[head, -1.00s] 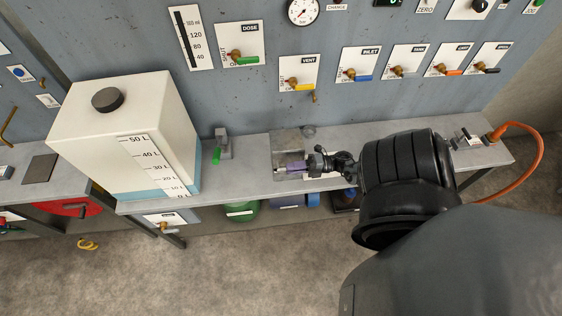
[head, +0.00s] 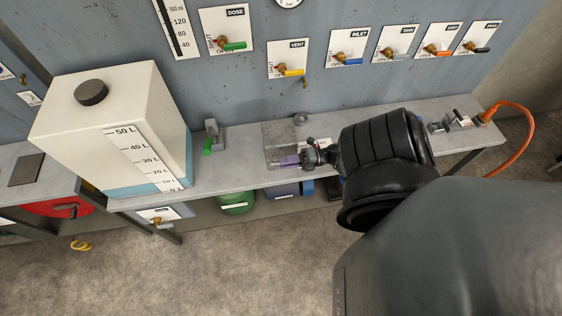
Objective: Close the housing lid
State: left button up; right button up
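The housing (head: 278,135) is a small grey, see-through box on the bench, right of the middle of the head view. A purple piece (head: 289,160) shows at its front, by my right gripper's tip. My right gripper (head: 303,158) reaches in from the right, at the front right side of the housing. The fingers are small and partly hidden, so I cannot tell whether they are open or touching the purple piece. I cannot clearly make out the lid's position. My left gripper is not in view.
A large white tank (head: 115,130) stands on the left of the bench. A small round metal part (head: 300,119) sits behind the housing. An orange hose (head: 528,130) loops at the right end. Labelled valves line the back panel.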

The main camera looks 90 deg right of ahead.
jog(key=shift+o, duration=1.3)
jog(key=b+v, duration=0.3)
jog(key=v, duration=0.8)
